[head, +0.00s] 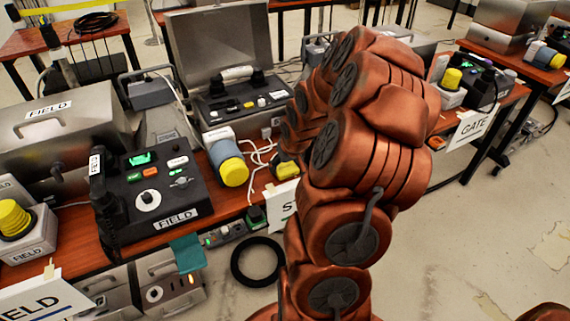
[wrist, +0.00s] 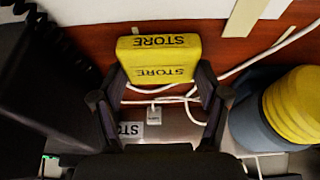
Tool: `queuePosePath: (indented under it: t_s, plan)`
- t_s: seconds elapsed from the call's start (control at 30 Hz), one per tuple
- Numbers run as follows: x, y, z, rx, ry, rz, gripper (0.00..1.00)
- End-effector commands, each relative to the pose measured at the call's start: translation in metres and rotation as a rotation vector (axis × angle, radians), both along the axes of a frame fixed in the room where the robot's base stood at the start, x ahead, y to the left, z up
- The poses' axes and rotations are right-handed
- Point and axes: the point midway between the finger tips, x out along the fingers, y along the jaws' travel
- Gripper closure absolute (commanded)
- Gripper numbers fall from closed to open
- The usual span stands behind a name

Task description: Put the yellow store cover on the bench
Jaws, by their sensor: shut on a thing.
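The yellow store cover (wrist: 158,58) is a boxy yellow piece with STORE printed on two faces, upside down in the wrist view. My gripper (wrist: 157,85) has its two dark fingers on either side of the cover and is shut on it. The wooden bench top (wrist: 85,42) shows reddish-brown beneath and beyond the cover. I cannot tell whether the cover touches it. In the head view my copper-coloured arm hides most of the gripper; a small yellow patch (head: 287,170), likely the cover, shows at its left over the bench (head: 204,163).
A grey device with a yellow cap (head: 233,171) stands close left of the gripper; it is on the right in the wrist view (wrist: 293,105). White cables (head: 262,153) lie on the bench nearby. A black FIELD phone (head: 150,190) stands further left. An open metal case (head: 222,45) is behind.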

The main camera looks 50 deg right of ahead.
Motion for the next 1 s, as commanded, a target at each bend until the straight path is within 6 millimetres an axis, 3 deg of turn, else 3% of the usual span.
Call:
queuePosePath:
  t_s: [0.17, 0.2, 0.43, 0.77, 1.0]
  plan:
    - [0.000, 0.000, -0.004, 0.000, 0.000, 0.000, 0.61]
    - [0.000, 0.000, -0.004, 0.000, 0.000, 0.000, 0.24]
    - [0.000, 0.000, -0.003, 0.000, 0.000, 0.000, 0.01]
    - [0.000, 0.000, -0.002, 0.000, 0.000, 0.000, 0.01]
    - [-0.004, 0.001, 0.013, -0.002, -0.005, -0.001, 0.01]
